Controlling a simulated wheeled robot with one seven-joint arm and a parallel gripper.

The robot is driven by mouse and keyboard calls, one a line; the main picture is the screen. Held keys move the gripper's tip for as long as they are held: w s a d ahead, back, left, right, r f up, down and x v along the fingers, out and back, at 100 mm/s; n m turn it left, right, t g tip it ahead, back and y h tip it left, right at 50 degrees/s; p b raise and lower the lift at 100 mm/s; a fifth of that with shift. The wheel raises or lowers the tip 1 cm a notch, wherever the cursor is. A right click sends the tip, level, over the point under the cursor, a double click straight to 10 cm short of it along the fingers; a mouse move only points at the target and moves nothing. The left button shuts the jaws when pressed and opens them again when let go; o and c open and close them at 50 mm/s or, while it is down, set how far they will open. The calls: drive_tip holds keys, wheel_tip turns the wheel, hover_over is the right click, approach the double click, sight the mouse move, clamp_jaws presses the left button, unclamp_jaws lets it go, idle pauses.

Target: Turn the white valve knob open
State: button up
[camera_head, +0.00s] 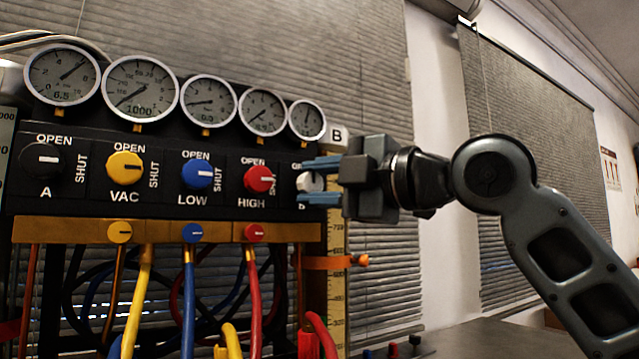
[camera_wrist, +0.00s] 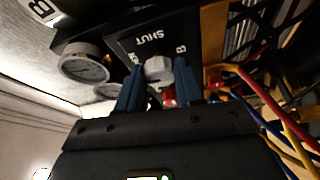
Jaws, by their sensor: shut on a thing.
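The white valve knob (camera_head: 308,182) sits at the right end of the black panel, by the letter B. My gripper (camera_head: 318,181) reaches in from the right, its blue fingers above and below the knob. In the wrist view the white knob (camera_wrist: 158,68) lies between the two fingers (camera_wrist: 159,80), and the gripper is shut on it. SHUT and B are printed beside it; the OPEN label is partly hidden by a finger. I cannot tell which way the white knob's pointer faces.
Black, yellow (camera_head: 125,168), blue (camera_head: 197,174) and red (camera_head: 259,179) knobs line the panel to the left. Several round gauges (camera_head: 140,88) stand above. Hoses (camera_head: 188,290) hang below the brass bar (camera_head: 60,230). An upright yellow scale (camera_head: 337,300) stands below my gripper.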

drive_tip(key=o, duration=1)
drive_tip(key=shift+o, duration=0.2)
drive_tip(key=v, duration=0.7)
drive_tip(key=shift+s+d, duration=0.25)
drive_tip(key=shift+d, duration=0.05)
